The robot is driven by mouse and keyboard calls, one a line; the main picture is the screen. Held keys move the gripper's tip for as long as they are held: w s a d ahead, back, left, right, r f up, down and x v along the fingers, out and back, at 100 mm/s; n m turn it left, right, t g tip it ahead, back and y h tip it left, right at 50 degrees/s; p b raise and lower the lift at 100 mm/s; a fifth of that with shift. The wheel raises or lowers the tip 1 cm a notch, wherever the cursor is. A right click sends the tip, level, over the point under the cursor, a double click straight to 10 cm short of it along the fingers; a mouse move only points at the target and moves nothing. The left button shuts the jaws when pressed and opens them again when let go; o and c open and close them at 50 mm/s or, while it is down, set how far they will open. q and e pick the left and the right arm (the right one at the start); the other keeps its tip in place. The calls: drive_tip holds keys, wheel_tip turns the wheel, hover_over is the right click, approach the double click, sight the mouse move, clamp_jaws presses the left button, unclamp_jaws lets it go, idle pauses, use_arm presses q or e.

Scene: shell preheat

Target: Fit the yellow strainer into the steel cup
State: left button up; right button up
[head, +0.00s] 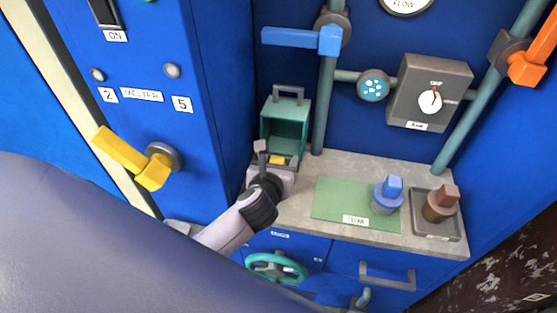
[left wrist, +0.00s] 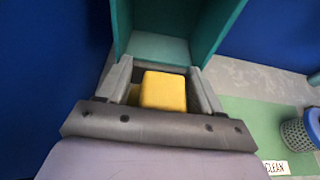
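The yellow block-shaped top of what I take to be the strainer (left wrist: 163,92) sits between the fingers of my left gripper (left wrist: 160,85), just in front of a teal open-fronted box. A gap shows at its left side; at its right side the finger is very close, and I cannot tell if it touches. In the head view my left gripper (head: 274,158) is at the back left of the grey counter, with a bit of the yellow strainer (head: 277,160) showing. The strainer's lower part is hidden. I cannot make out a steel cup. My right gripper is out of view.
The teal box (head: 285,125) stands against the back wall. A blue-topped piece (head: 387,194) stands on a green mat (head: 335,196); a brown-topped piece (head: 440,203) stands on a dark tray (head: 452,225). Pipes, a knob box (head: 412,85) and a blue lever (head: 290,37) are behind.

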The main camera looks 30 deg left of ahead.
use_arm(q)
drive_tip(key=shift+r, duration=0.1)
drive_tip(key=shift+s+r, duration=0.1)
drive_tip(key=shift+r, duration=0.2)
drive_tip(key=p+v, duration=0.1)
drive_tip(key=v, duration=1.1)
drive_tip(key=s+f+n+g+h, duration=0.1)
drive_tip(key=s+f+n+h, duration=0.2)
drive_tip(key=f+n, duration=0.4)
drive_tip(key=s+f+n+g+h, duration=0.1)
drive_tip(key=s+f+n, duration=0.5)
drive_tip(key=n, duration=1.7)
wheel_tip(320, 180, down, 2)
drive_tip(key=shift+s+a+f+n+g+h, duration=0.15)
drive_tip(key=shift+s+n+g+h, duration=0.2)
drive_tip(key=shift+h, duration=0.55)
drive_tip(key=shift+w, duration=0.1)
drive_tip(key=shift+r+p, duration=0.7)
drive_tip(key=shift+p, duration=0.1)
